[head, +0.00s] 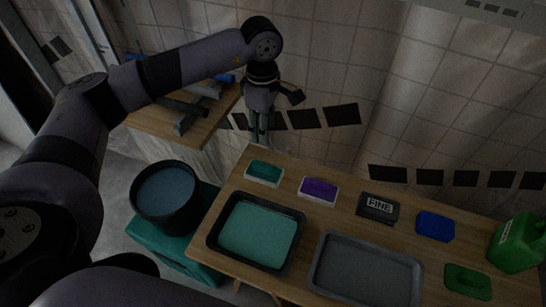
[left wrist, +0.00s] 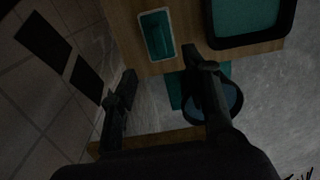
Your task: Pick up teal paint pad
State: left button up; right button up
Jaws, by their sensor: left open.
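The teal paint pad (head: 264,172) lies at the back left corner of the wooden table, with a pale edge around its base. My left gripper (head: 259,136) points down beyond the table's back left edge, above and behind the pad. It is open and empty. In the left wrist view, the teal pad (left wrist: 157,35) shows beyond the spread fingertips (left wrist: 161,66), apart from them. My right gripper is not in view.
A purple pad (head: 318,190) lies right of the teal one, then a black block marked FINE (head: 378,207) and a blue block (head: 435,226). A black-rimmed teal paint tray (head: 299,252) and a grey tray (head: 416,283) sit in front. A bucket (head: 166,222) stands left of the table.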

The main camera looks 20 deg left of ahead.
pick_arm(q)
jog(key=p, duration=0.2)
send_over(264, 165)
jog(key=f, duration=0.7)
jog(key=shift+s+d+f, duration=0.2)
jog(key=shift+d+f, duration=0.05)
notch_tip(264, 165, down, 3)
jog(key=shift+w+r, duration=0.1)
jog(key=shift+w, duration=0.05)
jog(key=shift+f, duration=0.9)
jog(key=f, duration=0.1)
jog(key=f+p, duration=0.1)
jog(key=f, duration=0.2)
jog(key=shift+a+f, duration=0.25)
jog(key=shift+a, duration=0.1)
jog(key=shift+f, duration=0.2)
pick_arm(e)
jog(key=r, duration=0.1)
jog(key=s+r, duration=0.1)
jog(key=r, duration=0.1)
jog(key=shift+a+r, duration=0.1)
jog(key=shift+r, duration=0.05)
